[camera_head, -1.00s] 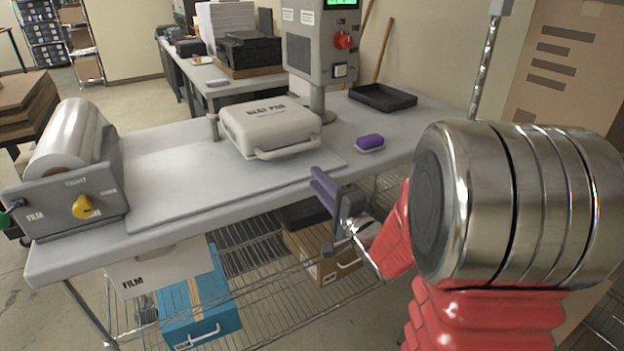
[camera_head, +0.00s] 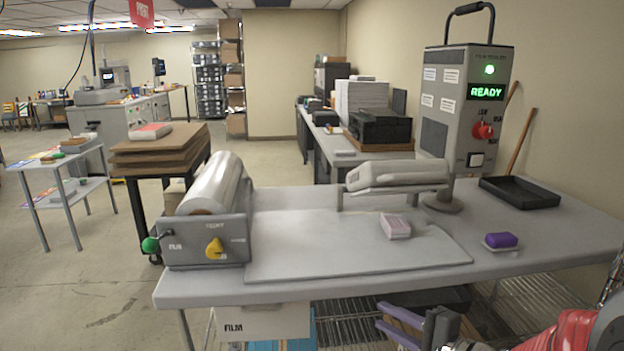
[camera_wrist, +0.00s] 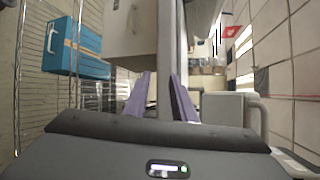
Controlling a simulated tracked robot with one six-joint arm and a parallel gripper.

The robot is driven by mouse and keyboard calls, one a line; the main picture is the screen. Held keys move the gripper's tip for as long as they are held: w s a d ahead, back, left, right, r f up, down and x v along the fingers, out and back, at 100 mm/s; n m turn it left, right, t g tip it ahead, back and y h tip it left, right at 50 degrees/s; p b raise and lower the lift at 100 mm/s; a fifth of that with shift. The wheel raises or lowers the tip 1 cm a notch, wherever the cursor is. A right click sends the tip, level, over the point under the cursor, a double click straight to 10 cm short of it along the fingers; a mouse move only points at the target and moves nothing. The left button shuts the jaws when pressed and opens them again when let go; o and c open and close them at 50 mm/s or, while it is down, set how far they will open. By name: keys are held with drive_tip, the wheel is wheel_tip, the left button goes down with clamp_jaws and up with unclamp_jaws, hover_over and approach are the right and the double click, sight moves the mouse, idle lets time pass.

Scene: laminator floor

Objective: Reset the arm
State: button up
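My gripper (camera_head: 405,325) is at the bottom edge of the head view, in front of the table's (camera_head: 300,290) front edge and below its top. Its two purple fingers are apart, with nothing seen between them. They also show apart in the wrist view (camera_wrist: 160,90), pointing away from the camera. Part of my red arm shows at the lower right of the head view; the rest of the arm is out of frame.
On the table are a film roll unit (camera_head: 212,240) with a yellow knob, a raised press lid (camera_head: 398,175), a pinkish pack (camera_head: 395,226), a purple block (camera_head: 500,240), a black tray (camera_head: 518,193) and a control box (camera_head: 467,120) reading READY. A blue box (camera_wrist: 75,48) is below.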

drive_tip(key=s+a+f+n+g+h, duration=0.1)
drive_tip(key=s+a+f+n+g, duration=0.15)
drive_tip(key=s+n+g, duration=0.4)
drive_tip(key=s+a+f+n+g+h, duration=0.1)
drive_tip(key=s+a+f+g, duration=0.15)
drive_tip(key=s, duration=0.75)
drive_tip(key=s+d+r+n+t+h, duration=0.2)
drive_tip(key=s+d+r+n+h, duration=0.2)
drive_tip(key=r, duration=0.5)
drive_tip(key=s+n+h, duration=0.1)
drive_tip(key=n+h, duration=0.1)
drive_tip(key=h, duration=0.1)
drive_tip(key=shift+s+d, duration=0.15)
drive_tip(key=shift+s, duration=0.1)
drive_tip(key=shift+n, duration=0.25)
idle(1.6)
